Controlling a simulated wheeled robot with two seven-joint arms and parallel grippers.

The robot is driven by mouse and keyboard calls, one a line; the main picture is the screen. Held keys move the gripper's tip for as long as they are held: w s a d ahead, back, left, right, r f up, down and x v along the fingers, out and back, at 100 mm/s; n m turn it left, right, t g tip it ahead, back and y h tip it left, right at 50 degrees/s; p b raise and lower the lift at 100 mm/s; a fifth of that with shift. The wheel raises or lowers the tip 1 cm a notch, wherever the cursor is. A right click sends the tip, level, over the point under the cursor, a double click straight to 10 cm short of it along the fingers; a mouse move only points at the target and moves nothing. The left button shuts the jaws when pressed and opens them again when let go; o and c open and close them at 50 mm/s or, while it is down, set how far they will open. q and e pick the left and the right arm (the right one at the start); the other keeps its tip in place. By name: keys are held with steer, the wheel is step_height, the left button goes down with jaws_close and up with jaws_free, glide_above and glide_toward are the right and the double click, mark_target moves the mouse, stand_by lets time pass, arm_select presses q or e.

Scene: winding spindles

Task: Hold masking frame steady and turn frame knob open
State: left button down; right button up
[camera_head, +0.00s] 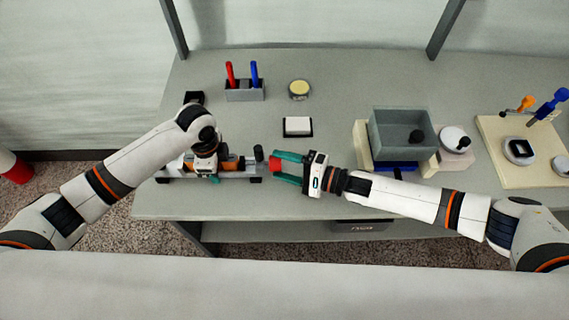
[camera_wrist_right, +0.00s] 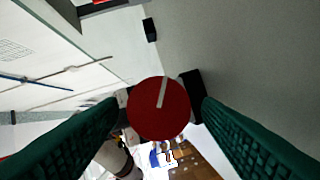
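The masking frame (camera_head: 240,174) is a grey bar-like fixture with orange parts near the table's front edge, left of centre. Its red round knob (camera_head: 276,165) is at the right end. In the right wrist view the knob (camera_wrist_right: 158,108) faces me as a red disc with a pale line, slightly tilted from upright. My right gripper (camera_head: 281,167) is open, its green fingers on either side of the knob with small gaps visible in the wrist view. My left gripper (camera_head: 214,178) is down at the frame's middle; its fingertips are too small and hidden to tell their grip.
Behind the frame are a holder (camera_head: 244,93) with red and blue tools, a round yellow-topped tin (camera_head: 299,89) and a white block (camera_head: 298,126). A grey bin (camera_head: 403,130) stands to the right, by a beige board (camera_head: 500,150). The table between is mostly clear.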

steer(key=v, duration=1.2)
